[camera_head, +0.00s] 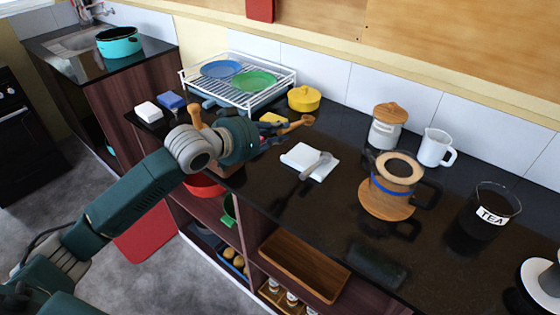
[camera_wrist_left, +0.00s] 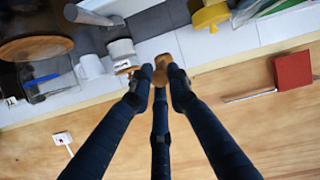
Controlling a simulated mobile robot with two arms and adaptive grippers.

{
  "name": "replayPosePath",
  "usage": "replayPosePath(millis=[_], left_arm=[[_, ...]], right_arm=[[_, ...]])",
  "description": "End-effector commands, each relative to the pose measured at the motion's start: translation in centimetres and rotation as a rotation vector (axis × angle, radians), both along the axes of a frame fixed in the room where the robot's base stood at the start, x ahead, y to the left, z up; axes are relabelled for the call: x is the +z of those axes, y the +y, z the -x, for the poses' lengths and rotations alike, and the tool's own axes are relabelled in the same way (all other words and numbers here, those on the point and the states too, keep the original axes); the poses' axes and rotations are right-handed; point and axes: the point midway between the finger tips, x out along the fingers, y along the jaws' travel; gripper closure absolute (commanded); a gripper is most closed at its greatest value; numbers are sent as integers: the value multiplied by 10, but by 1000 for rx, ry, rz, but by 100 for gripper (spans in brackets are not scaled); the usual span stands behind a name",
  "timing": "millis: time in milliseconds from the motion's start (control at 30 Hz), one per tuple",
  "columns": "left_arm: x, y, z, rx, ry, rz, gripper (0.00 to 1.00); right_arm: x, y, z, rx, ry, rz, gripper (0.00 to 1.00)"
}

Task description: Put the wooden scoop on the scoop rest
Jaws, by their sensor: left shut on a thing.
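My left gripper (camera_head: 276,134) reaches over the counter from the left and is shut on a wooden scoop (camera_head: 297,124). The scoop sticks out past the fingertips to the right, above the counter; in the left wrist view the scoop (camera_wrist_left: 161,66) shows between the fingertips (camera_wrist_left: 161,76). A white square rest (camera_head: 296,152) lies flat on the counter, right of and nearer than the scoop. A grey long-handled utensil (camera_head: 316,166) lies across it. I cannot tell for sure that this is the scoop rest.
A yellow lidded pot (camera_head: 304,98) and a white dish rack (camera_head: 262,104) stand behind the scoop. To the right are a lidded canister (camera_head: 387,126), a white mug (camera_head: 435,148), a coffee pot (camera_head: 395,175) on a wooden board and a black tea canister (camera_head: 483,212). The front counter is largely clear.

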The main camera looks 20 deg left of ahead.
Motion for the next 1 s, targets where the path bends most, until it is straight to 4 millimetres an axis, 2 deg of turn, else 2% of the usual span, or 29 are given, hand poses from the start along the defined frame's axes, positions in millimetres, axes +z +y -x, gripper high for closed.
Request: replayPosePath(millis=[100,233,433,533,700,933,967,1000], left_arm=[[-33,-1,1,0,7,1,100],[-58,0,1,1,4,2,100],[-75,-1,0,-1,1,0,100],[-90,0,1,0,4,0,100],[-108,-1,0,-1,1,1,100],[-114,0,1,-1,5,-2,100],[-114,0,1,-1,6,-2,78],[-114,0,1,-1,6,-1,70]], right_arm=[[5,-1,-7,1,-10,0,60],[7,0,-14,1,-21,-2,60],[9,0,-16,0,-24,-2,60],[10,1,-16,0,-23,-2,60],[21,3,-14,-2,-21,-5,60],[20,7,-12,-3,-17,-9,60],[20,7,-12,-3,-17,-9,60],[20,7,-11,-3,-17,-9,60]])
